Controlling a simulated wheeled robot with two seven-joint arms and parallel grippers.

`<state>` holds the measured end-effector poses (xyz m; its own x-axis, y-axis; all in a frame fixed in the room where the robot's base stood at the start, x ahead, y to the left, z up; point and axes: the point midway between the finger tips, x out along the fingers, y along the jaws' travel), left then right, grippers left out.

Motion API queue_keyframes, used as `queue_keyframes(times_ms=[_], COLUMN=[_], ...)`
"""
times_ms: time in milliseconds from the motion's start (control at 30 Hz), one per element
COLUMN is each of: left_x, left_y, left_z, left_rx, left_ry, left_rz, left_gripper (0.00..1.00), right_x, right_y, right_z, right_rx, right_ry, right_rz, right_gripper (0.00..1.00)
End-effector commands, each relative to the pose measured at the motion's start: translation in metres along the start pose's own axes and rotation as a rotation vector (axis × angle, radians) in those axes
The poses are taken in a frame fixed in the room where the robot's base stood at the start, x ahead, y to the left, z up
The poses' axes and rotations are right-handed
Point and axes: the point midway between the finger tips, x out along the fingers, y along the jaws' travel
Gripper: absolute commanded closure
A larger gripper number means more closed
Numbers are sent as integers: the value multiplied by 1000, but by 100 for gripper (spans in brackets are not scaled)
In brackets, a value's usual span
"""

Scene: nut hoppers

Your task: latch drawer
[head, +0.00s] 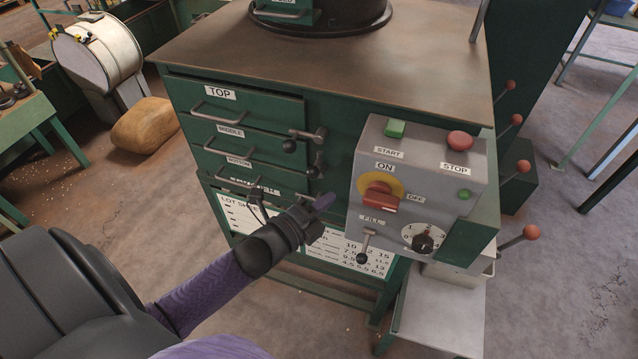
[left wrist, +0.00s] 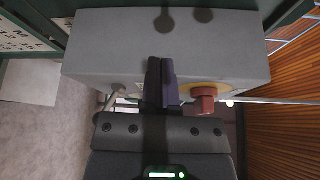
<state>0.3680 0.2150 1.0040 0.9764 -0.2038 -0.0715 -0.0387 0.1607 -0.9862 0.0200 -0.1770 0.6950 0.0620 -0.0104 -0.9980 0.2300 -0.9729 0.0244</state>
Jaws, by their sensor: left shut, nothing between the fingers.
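A green cabinet holds three stacked drawers with bar handles, labelled TOP (head: 250,108), MIDDLE (head: 262,148) and BOTTOM (head: 218,163). Dark latch levers with ball ends, an upper one (head: 303,138) and a lower one (head: 316,168), sit at the drawers' right edge. Whether each drawer is latched is unclear. My left gripper (head: 322,202) is shut and empty, below the lower lever and left of the grey control box. Its hand hides part of the cabinet front below the drawers. The left wrist view shows its closed fingers (left wrist: 161,80) against the box. My right gripper is not in view.
The grey control box (head: 365,150) juts out to the right, with a red switch handle (head: 381,202), a START button (head: 395,128), a STOP button (head: 460,140) and a FILL lever (head: 366,245). Red-knobbed levers (head: 524,166) stick out further right.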

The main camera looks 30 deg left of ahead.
Motion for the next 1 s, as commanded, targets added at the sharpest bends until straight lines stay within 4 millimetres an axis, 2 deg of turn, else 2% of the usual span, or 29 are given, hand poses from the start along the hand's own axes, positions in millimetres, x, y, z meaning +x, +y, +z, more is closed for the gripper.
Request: queue_keyframes(times_ms=[167,300,433,1000], left_x=[39,27,23,21], left_y=[1,0,0,0], left_z=[0,24,35,39], left_rx=[1,4,3,-23], left_ry=[-1,0,0,0], left_rz=[-3,3,1,-10], left_gripper=[100,100,100,100], right_x=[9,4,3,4], right_y=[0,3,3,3], right_z=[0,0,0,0], right_rx=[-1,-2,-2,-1], right_ry=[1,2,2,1], right_rz=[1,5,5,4], right_gripper=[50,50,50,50])
